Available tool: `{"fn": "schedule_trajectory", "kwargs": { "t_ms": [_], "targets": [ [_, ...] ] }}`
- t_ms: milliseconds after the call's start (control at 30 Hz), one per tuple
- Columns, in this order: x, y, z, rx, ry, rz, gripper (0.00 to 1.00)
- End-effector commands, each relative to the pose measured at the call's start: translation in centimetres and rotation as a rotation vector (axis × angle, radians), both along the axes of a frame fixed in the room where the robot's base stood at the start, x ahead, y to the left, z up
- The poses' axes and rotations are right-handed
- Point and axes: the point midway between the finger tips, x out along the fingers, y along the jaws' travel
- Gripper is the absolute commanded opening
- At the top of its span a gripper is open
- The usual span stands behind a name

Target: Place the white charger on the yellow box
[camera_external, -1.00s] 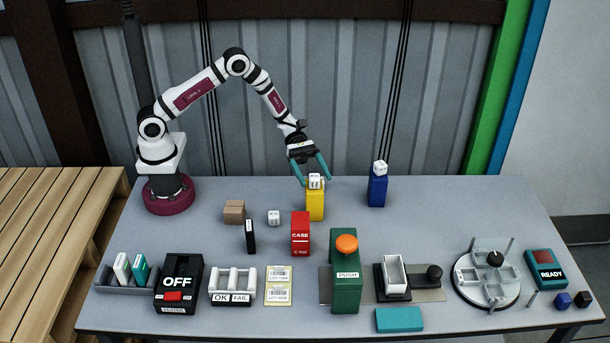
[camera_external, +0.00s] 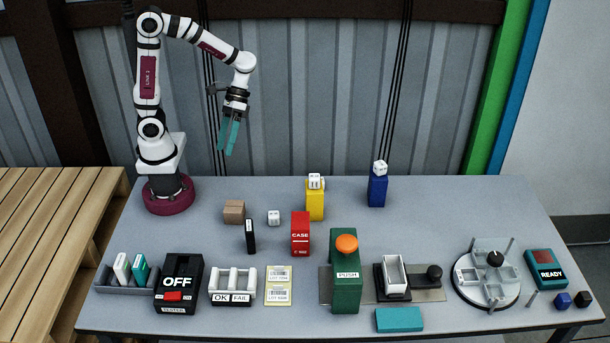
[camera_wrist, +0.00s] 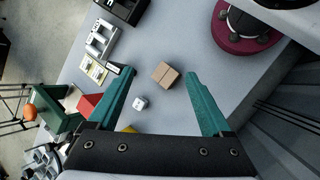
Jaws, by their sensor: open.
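A white charger (camera_external: 315,181), a small cube with dark marks, sits on top of the upright yellow box (camera_external: 315,205) at the back middle of the table. In the wrist view only a bit of the yellow box (camera_wrist: 130,129) shows past the gripper's body. A similar white charger sits on the blue box (camera_external: 377,190), and another one (camera_external: 274,217) lies on the table left of the yellow box. My gripper (camera_external: 227,153) is open and empty, high above the table, up and left of the yellow box. Its teal fingers (camera_wrist: 163,88) are spread in the wrist view.
A brown carton (camera_external: 234,211) and a black upright item (camera_external: 250,236) stand left of a red case (camera_external: 300,234). A green push-button post (camera_external: 345,285) and several fixtures line the front. The table's right rear is clear.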

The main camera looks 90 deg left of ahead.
Motion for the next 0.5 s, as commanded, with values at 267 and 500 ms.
{"fn": "schedule_trajectory", "kwargs": {
  "t_ms": [267, 500],
  "targets": [
    [-9.0, 6.5, 0.4, 0.452, -0.379, -0.876, 0.83],
    [-9.2, 7.4, 0.4, 0.492, -0.400, -0.950, 0.83]
  ]
}}
